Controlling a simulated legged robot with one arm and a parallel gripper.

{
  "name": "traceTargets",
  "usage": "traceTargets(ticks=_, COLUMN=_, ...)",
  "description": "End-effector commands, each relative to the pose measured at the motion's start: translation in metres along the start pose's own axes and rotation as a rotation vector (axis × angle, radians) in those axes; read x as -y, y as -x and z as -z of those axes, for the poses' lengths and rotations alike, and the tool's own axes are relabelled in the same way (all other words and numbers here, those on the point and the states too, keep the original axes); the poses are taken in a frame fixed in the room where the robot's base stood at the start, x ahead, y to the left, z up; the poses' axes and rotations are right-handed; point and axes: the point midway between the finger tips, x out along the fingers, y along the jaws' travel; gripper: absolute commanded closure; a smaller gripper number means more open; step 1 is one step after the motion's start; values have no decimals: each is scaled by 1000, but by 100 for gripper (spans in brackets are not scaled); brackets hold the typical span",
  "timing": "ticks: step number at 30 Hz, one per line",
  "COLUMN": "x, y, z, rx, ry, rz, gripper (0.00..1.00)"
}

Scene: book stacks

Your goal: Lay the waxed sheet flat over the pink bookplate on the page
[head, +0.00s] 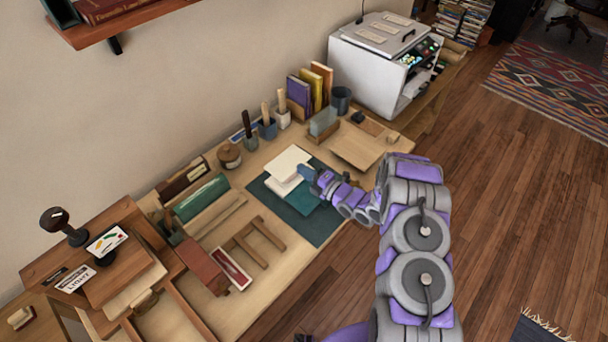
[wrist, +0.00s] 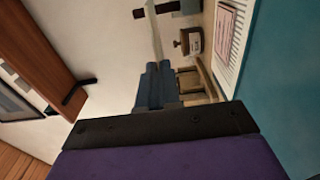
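The pink bookplate (wrist: 228,20) shows in the wrist view, lying on a white page with fine lines along its edge. In the head view pale pages (head: 288,162) lie on a dark teal mat (head: 322,228), beside a teal panel (head: 302,199) that looks like a cover. I cannot pick out the waxed sheet for certain among the pale pieces. My gripper (head: 306,172) is over the right edge of the pages. In the wrist view its blue-grey fingers (wrist: 155,78) are together, with nothing visible between them. Whether it touches the page cannot be told.
A wooden tray (head: 357,147) and a glassy block (head: 323,121) stand behind the mat. Upright books (head: 300,92), brush pots and a printer (head: 385,62) line the wall.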

Motion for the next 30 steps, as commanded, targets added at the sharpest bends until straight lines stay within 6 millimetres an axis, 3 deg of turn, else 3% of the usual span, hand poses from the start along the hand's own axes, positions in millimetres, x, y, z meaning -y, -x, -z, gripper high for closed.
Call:
traceTargets(ticks=8, x=4, y=-15, z=-15, rx=1, ry=0, rz=1, gripper=100)
traceTargets(ticks=17, x=38, y=-14, z=-14, rx=0, ry=-1, rz=2, gripper=100)
traceTargets(ticks=30, x=42, y=-14, z=-14, rx=0, ry=0, rz=1, gripper=100)
